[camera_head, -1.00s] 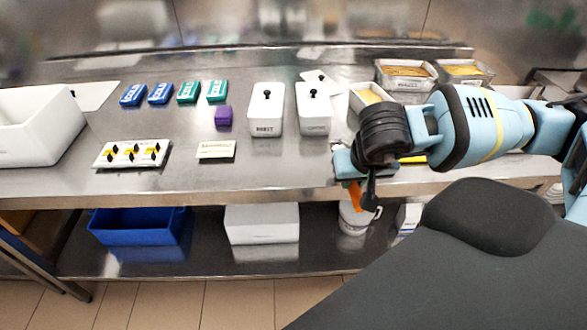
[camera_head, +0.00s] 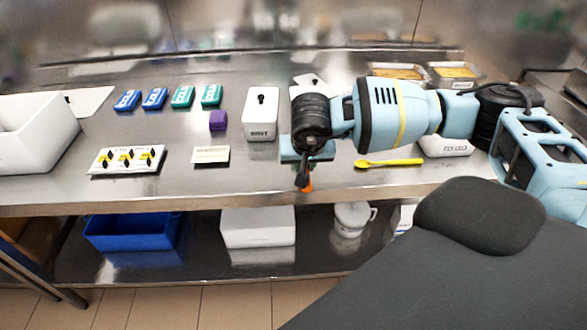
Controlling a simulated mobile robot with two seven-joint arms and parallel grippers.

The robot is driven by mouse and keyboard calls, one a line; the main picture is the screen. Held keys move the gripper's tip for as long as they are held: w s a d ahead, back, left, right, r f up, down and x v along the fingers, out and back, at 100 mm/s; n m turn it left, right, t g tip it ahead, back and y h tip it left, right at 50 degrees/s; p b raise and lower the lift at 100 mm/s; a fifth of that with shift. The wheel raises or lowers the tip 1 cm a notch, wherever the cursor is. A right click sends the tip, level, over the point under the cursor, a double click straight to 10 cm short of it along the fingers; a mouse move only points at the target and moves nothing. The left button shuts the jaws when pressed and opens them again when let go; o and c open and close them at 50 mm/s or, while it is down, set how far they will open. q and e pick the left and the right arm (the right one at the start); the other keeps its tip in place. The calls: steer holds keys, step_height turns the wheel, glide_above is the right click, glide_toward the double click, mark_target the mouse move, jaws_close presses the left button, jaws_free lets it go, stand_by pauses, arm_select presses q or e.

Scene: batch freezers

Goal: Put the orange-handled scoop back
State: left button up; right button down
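My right gripper (camera_head: 304,172) hangs over the front edge of the steel table, its arm coming in from the right. An orange piece (camera_head: 308,185), apparently the orange-handled scoop's handle, shows at the fingertips and moves with the gripper, so it looks held. The rest of that scoop is hidden. One white lidded tub (camera_head: 260,115) stands left of the gripper. A second white tub (camera_head: 305,91) stands behind the wrist, mostly covered. A third white labelled tub (camera_head: 447,147) shows below the forearm. My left gripper is not in view.
A yellow scoop or spoon (camera_head: 390,162) lies near the table's front edge. Blue and green packs, a purple block (camera_head: 218,120) and a small card (camera_head: 211,154) are on the left. Metal trays stand at the back right. A white jug (camera_head: 351,219) is on the lower shelf.

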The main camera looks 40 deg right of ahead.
mark_target(293, 176)
steer(key=shift+w+a+f, duration=0.1)
steer(key=shift+w+a, duration=0.15)
steer(key=shift+w, duration=0.35)
steer(key=shift+w+a, duration=0.2)
steer(key=shift+w, duration=0.4)
steer(key=shift+w+a, duration=0.1)
steer(key=shift+w, duration=0.15)
step_height(293, 176, down, 3)
steer(key=shift+w+f, duration=0.1)
steer(key=shift+w, duration=0.05)
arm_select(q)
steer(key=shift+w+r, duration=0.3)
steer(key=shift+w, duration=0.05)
arm_select(e)
steer(key=shift+f, duration=0.2)
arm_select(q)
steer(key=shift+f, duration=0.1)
arm_select(e)
steer(key=shift+f, duration=0.15)
steer(key=c, duration=1.3)
jaws_free()
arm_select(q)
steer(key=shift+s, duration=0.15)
